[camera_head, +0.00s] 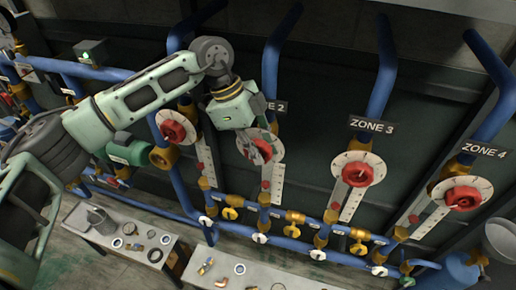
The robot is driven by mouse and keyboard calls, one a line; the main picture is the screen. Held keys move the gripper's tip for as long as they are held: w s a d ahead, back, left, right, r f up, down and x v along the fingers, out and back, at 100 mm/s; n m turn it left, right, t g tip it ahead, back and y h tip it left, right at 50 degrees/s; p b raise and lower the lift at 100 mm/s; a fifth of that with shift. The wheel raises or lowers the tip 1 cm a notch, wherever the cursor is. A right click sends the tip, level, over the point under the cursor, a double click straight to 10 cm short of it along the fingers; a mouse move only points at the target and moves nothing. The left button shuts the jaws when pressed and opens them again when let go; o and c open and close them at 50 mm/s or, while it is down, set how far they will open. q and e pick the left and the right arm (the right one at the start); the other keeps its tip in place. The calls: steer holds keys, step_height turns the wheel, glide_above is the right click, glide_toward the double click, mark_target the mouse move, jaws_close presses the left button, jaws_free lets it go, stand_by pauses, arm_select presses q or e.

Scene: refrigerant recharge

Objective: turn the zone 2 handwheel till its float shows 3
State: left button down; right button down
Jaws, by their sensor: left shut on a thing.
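The zone 2 handwheel (262,151) is red, on a white round dial (273,143) in the middle of the pipe wall. My left arm comes in from the left, and my left gripper (254,139) reaches down over the wheel's upper left side. It is shut on the wheel; its fingers are mostly hidden behind the wrist. The wrist also covers part of the "ZONE 2" sign (275,106). Below the dial is a white scale (277,187) with a small red float (265,185); its numbers are too small to read. My right gripper is out of view.
Similar red handwheels stand at left (173,131), at zone 3 (357,174) and at zone 4 (463,198). Blue pipes with small yellow valves (295,217) run below. Two grey benches (130,232) with loose parts stand in front.

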arm_select(q)
steer(key=shift+y, duration=0.4)
steer(key=shift+d+f+t+y+b, duration=0.15)
steer(key=shift+t+y+b, duration=0.15)
steer(key=shift+y+b, duration=0.4)
steer(key=shift+t+y+b, duration=0.3)
steer(key=shift+y+b, duration=0.3)
steer(key=shift+b, duration=0.05)
steer(key=y+b, duration=0.2)
steer(key=b, duration=0.1)
steer(key=shift+d+f+t+y, duration=0.1)
steer(key=shift+t+y, duration=0.3)
steer(key=shift+t+y+b, duration=0.3)
steer(key=shift+y+b, duration=0.5)
steer(key=shift+b, duration=0.4)
steer(key=shift+r, duration=0.2)
steer(key=c, duration=1.9)
jaws_free()
